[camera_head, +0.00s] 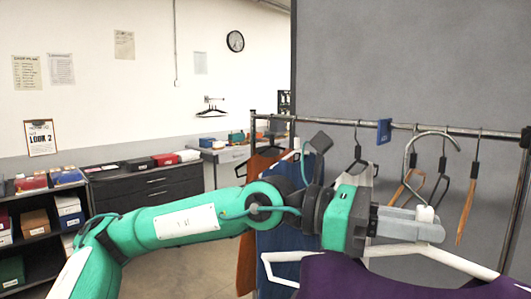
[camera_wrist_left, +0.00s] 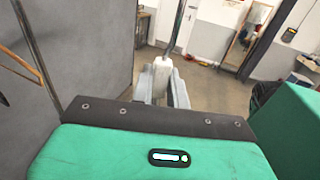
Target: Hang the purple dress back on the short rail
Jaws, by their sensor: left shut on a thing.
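The purple dress (camera_head: 345,279) hangs from a white hanger (camera_head: 285,256) at the lower right of the head view. My left gripper (camera_head: 425,224) is shut on the white block at the hanger's neck. The block (camera_wrist_left: 162,66) also shows between the fingers in the left wrist view. The hanger's grey hook (camera_head: 432,134) points up and its top overlaps the metal rail (camera_head: 320,121) in the picture. I cannot tell whether it is in front of the rail or over it. The dress's lower part is out of frame. My right gripper is not in view.
Several empty hangers (camera_head: 475,170) hang on the rail's right half, close around the hook. A blue divider tag (camera_head: 384,131) sits on the rail. Orange and blue garments (camera_head: 280,240) hang at its left end. A grey wall panel (camera_head: 400,60) stands behind.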

